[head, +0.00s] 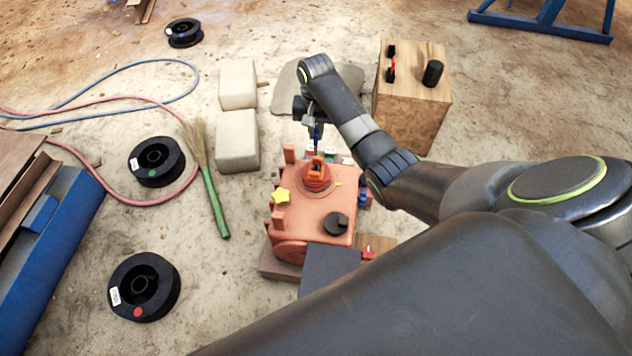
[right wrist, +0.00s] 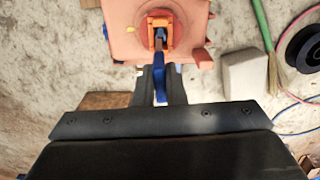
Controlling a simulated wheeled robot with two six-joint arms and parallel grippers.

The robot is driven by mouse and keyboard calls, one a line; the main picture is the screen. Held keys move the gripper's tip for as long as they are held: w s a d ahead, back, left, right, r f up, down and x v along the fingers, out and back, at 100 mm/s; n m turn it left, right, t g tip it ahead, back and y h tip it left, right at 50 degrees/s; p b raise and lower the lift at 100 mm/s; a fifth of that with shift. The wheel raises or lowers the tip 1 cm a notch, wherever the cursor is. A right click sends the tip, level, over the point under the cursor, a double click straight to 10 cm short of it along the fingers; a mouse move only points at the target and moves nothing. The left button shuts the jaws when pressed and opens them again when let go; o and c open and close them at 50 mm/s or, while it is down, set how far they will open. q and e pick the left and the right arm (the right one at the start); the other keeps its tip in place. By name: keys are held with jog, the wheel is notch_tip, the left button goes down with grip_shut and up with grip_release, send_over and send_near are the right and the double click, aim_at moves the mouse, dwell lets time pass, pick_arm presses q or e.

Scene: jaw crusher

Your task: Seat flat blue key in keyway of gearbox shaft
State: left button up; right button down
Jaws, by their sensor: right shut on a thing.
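In the right wrist view the gearbox (right wrist: 121,14) is at the top, with an orange slotted shaft part (right wrist: 159,22). My right gripper (head: 317,142) is above and just beyond the shaft. In the right wrist view its fingers (right wrist: 160,72) are shut on the blue key (right wrist: 160,88), which points toward the shaft. I cannot tell whether the key touches the keyway. My left gripper is out of view.
Pale blocks (head: 237,140), a green-handled broom (head: 216,205) and black spools (head: 144,287) lie to the left. A wooden box (head: 408,105) stands at the back right.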

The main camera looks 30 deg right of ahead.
aim_at(316, 147)
jog(key=shift+w+d+f+m+b, duration=0.1)
jog(key=shift+w+f+m+b, duration=0.05)
jog(key=shift+f+b, duration=0.35)
jog(key=shift+w+f+m+b, duration=0.15)
jog(key=shift+f+b, duration=0.15)
jog(key=shift+f, duration=0.25)
notch_tip(316, 147, down, 5)
jog(key=shift+f+b, duration=0.2)
jog(key=shift+b, duration=0.85)
notch_tip(316, 147, down, 4)
jog(key=shift+f+b, duration=0.25)
jog(key=shift+b, duration=0.7)
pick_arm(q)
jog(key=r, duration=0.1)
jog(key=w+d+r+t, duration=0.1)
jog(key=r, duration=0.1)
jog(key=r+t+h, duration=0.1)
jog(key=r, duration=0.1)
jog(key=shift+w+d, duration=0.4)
pick_arm(e)
jog(key=c, duration=1.5)
grip_release()
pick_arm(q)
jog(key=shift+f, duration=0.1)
